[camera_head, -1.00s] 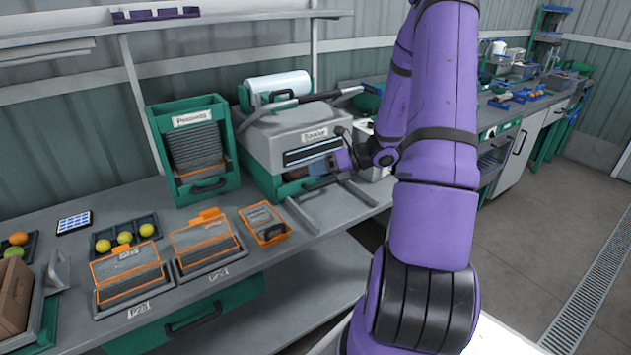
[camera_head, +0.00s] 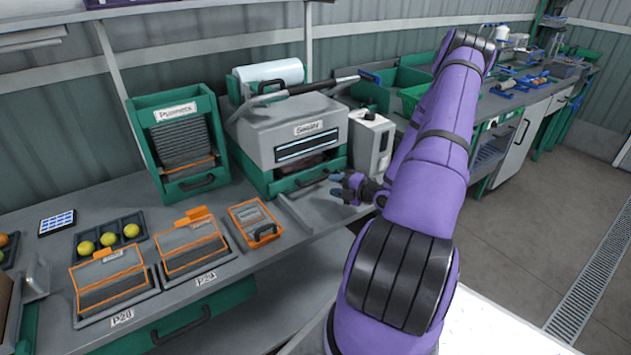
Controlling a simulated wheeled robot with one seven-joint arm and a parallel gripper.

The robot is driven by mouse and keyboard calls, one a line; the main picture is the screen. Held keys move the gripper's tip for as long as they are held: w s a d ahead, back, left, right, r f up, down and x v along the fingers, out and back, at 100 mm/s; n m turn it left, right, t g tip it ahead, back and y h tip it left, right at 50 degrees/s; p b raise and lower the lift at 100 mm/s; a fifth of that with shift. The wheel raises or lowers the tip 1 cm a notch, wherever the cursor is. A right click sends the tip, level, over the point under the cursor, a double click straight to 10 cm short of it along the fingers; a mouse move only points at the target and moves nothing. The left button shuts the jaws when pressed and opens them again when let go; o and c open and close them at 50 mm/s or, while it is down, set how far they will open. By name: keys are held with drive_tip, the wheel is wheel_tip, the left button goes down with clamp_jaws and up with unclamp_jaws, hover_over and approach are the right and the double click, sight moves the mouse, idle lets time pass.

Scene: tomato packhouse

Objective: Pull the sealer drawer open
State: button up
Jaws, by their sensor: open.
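The sealer (camera_head: 262,136) is a grey machine with a labelled front and a green base, standing on the bench. Its green drawer front (camera_head: 285,186) is low on the machine, with a dark handle (camera_head: 312,179). A dark gap with something brownish shows just above the drawer front. The drawer looks flush or nearly flush with the base; I cannot tell if it is slightly out. My gripper (camera_head: 333,186) is open and empty. It is to the right of the handle, close to it in the picture but seemingly apart, with its fingers towards the left.
A grey-white dispenser box (camera_head: 371,143) stands right of the sealer, close to my arm. A green pouch rack (camera_head: 158,172) stands to its left. An orange tray (camera_head: 254,225) and orange-framed bins (camera_head: 190,245) line the bench front.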

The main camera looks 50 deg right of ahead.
sight(318, 181)
drive_tip(key=x, duration=0.8)
drive_tip(key=shift+s, duration=0.1)
clamp_jaws()
